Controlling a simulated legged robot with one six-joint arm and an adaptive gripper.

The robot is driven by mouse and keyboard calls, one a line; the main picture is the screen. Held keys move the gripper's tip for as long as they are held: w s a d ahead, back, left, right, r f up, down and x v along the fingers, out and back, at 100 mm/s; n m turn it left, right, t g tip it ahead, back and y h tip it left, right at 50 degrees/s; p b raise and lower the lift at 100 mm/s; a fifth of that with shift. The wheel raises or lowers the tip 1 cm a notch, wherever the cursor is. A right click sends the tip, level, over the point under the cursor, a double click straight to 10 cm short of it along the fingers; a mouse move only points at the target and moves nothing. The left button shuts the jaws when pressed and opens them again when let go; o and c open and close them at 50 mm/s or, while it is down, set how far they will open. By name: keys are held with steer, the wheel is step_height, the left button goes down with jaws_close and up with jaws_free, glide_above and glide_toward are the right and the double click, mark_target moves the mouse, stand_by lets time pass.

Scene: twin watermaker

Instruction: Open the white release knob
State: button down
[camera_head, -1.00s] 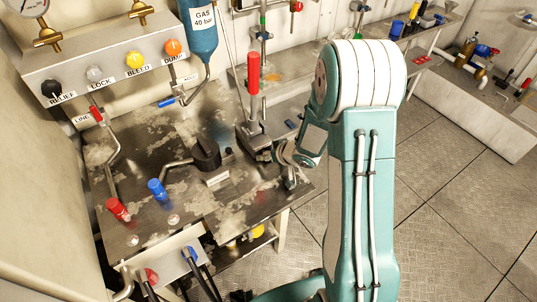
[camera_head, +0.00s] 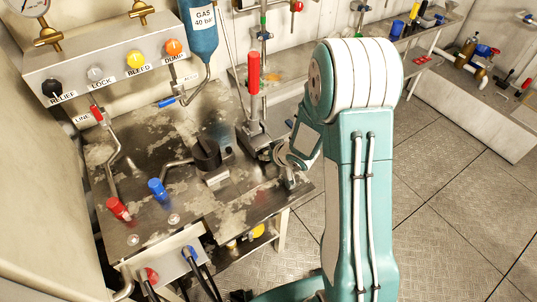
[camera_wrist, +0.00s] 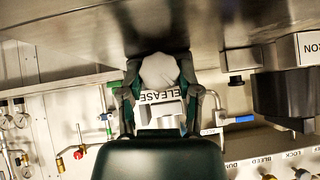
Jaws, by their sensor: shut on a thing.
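The white release knob (camera_wrist: 160,70) is in the middle of the wrist view, partly covered by my gripper's fingers. My gripper (camera_wrist: 158,84) is shut on it, with one dark green finger on each side. A white label reading RELEASE (camera_wrist: 160,96), upside down in this view, sits just below the knob. In the head view my wrist is low at the right end of the metal bench (camera_head: 130,200), beside the red-handled lever (camera_head: 253,75). The knob cannot be made out there.
A panel with black, grey, yellow (camera_head: 135,60) and orange knobs stands at the back left. A blue gas bottle (camera_head: 200,30) hangs beside it. Red (camera_head: 118,208) and blue (camera_head: 158,189) handles stand on the bench. The floor to the right is clear.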

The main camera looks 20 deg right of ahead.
steer(key=shift+s+a+n+t+h, duration=0.15)
steer(key=shift+n+t+h, duration=0.5)
steer(key=shift+h, duration=0.65)
steer(key=shift+n+h, duration=0.3)
steer(key=shift+n, duration=0.05)
steer(key=shift+c, duration=1.5)
jaws_free()
steer(key=v, duration=1.1)
steer(key=shift+s+r, duration=0.2)
steer(key=shift+r, duration=0.1)
